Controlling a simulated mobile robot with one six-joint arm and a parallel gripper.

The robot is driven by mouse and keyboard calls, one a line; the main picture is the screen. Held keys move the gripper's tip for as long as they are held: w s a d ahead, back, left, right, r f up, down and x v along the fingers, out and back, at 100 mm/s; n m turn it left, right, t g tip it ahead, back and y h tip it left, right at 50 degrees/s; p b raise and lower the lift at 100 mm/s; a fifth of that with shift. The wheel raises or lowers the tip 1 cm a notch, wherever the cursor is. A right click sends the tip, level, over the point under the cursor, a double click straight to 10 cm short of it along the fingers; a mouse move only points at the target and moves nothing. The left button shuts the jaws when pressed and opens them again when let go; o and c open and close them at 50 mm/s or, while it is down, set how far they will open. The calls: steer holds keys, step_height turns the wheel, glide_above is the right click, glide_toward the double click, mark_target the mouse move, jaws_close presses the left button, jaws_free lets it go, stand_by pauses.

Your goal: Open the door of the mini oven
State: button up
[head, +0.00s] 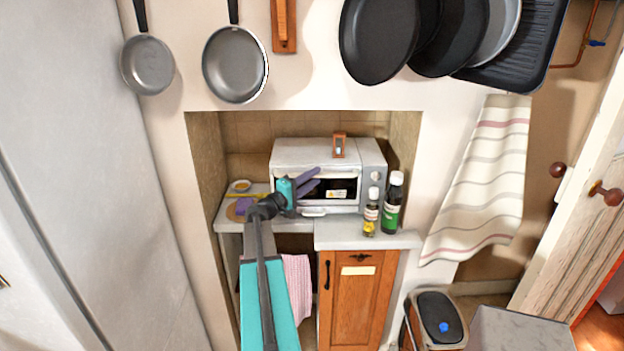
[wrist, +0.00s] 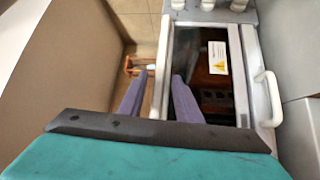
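The mini oven (head: 318,152) is a pale box on the counter in the alcove, with a dark glass front. Its door glass (wrist: 216,100), with a white and yellow label, fills the middle of the wrist view. A white handle (wrist: 272,97) sits along the right edge in that view; in the head view it shows low on the oven front. I cannot tell whether the door is slightly ajar. My gripper (head: 319,176) is open and empty at the upper left of the oven front. Its purple fingers (wrist: 158,84) appear either side of a white edge bar; contact is unclear.
Two bottles, one dark green (head: 392,205) and one yellowish (head: 371,215), stand before the oven's right side. Pans (head: 235,65) hang above. A wooden cupboard (head: 352,305) is below.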

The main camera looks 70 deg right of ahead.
jaws_close()
steer(key=shift+s+a+f+b, duration=0.1)
steer(key=shift+a+f+b, duration=0.15)
steer(key=shift+b, duration=0.65)
